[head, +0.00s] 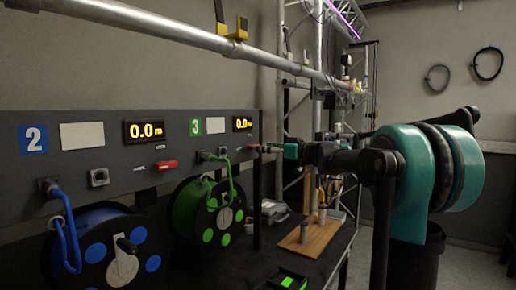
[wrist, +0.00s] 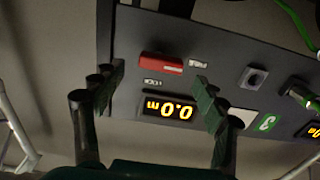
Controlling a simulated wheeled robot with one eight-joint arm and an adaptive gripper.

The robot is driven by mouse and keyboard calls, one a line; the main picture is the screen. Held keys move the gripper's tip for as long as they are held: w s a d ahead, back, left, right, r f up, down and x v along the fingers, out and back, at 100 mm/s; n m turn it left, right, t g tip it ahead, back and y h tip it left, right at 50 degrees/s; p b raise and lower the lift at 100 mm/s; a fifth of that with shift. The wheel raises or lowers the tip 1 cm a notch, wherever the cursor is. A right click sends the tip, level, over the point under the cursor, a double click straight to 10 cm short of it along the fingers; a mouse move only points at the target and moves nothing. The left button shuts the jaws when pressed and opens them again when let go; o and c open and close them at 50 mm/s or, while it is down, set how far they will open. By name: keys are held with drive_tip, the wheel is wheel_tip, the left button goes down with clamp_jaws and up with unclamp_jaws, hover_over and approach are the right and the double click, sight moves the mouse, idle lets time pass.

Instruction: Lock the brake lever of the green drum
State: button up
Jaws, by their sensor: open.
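The green drum (head: 205,210) hangs below the panel in the head view, beside the green number 3 (head: 195,127). Its red brake lever (head: 254,147) is small there and partly hidden near my gripper (head: 270,148). The upside-down wrist view shows that lever (wrist: 165,62) clearly, lying lengthwise along the panel beside the 0.0 m display (wrist: 168,109). Small labels beside the lever are hard to read. My gripper (wrist: 158,85) is open and empty. Its fingers stand to either side of the lever in that view; no contact shows.
The blue drum (head: 105,245) hangs to the left, with its own red lever (head: 166,165). Green cable (head: 232,180) and blue cable (head: 70,240) loop from the panel (head: 90,170). A truss rail (head: 170,32) runs above. A wooden board (head: 308,238) lies on the black table.

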drive_tip(key=shift+x, duration=1.75)
drive_tip(key=shift+c, duration=0.6)
drive_tip(key=c, duration=1)
drive_tip(key=shift+m, duration=0.4)
drive_tip(key=m, duration=1.6)
drive_tip(key=shift+w+d+m, duration=0.25)
drive_tip(key=shift+w+m, duration=0.1)
drive_tip(key=shift+m, duration=0.35)
